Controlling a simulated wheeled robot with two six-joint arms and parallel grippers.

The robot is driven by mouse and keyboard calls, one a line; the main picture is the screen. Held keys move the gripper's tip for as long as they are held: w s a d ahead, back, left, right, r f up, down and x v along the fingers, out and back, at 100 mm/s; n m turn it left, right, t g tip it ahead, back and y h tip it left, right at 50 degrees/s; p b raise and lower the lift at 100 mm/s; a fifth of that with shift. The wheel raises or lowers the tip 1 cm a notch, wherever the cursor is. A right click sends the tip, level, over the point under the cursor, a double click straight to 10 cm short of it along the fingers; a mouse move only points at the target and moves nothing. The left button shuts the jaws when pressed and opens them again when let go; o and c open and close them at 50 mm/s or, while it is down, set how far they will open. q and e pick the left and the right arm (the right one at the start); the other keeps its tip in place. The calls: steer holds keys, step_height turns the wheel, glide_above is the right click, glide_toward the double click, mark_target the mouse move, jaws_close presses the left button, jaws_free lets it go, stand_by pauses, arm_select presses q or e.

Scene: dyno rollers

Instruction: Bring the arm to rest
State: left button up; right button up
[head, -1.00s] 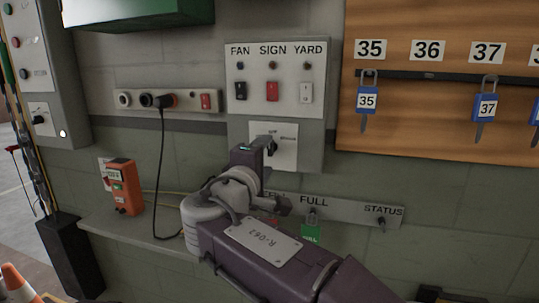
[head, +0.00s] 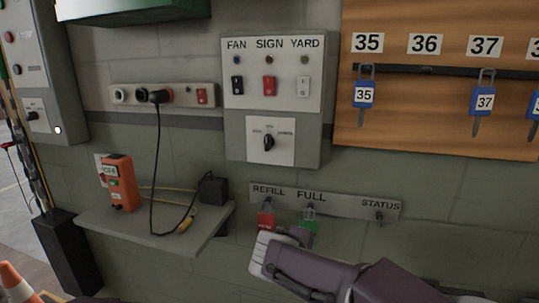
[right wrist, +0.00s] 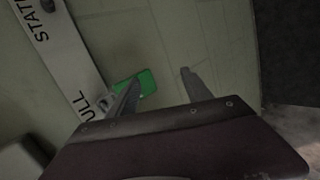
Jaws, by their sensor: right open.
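My right arm (head: 335,277) comes in from the lower right of the head view, its pale rounded joint below the hook strip. In that view its fingertips cannot be made out clearly. In the right wrist view the right gripper (right wrist: 160,92) is open, its two grey fingers apart with nothing between them. A green tag (right wrist: 146,82) shows behind the left finger there; I cannot tell whether they touch. My left gripper is not in view.
A strip (head: 345,205) labelled REFILL, FULL and STATUS carries a red tag (head: 266,220) and a green tag. Above are a switch panel (head: 232,135) with a rotary knob (head: 268,143) and a key board (head: 400,120). A shelf (head: 205,228) holds an orange box (head: 123,183).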

steer(key=s+d+f+m+g+y, duration=0.2)
steer(key=s+d+f+m+g, duration=0.3)
steer(key=s+f, duration=0.45)
steer(key=s+d+f+m+g+y, duration=0.2)
steer(key=s+d+f+m, duration=0.3)
steer(key=s+f, duration=0.4)
step_height(320, 180, up, 17)
steer(key=m+p, duration=0.3)
steer(key=p, duration=1.6)
steer(key=shift+s+a+g, duration=0.3)
steer(key=shift+s+a, duration=0.05)
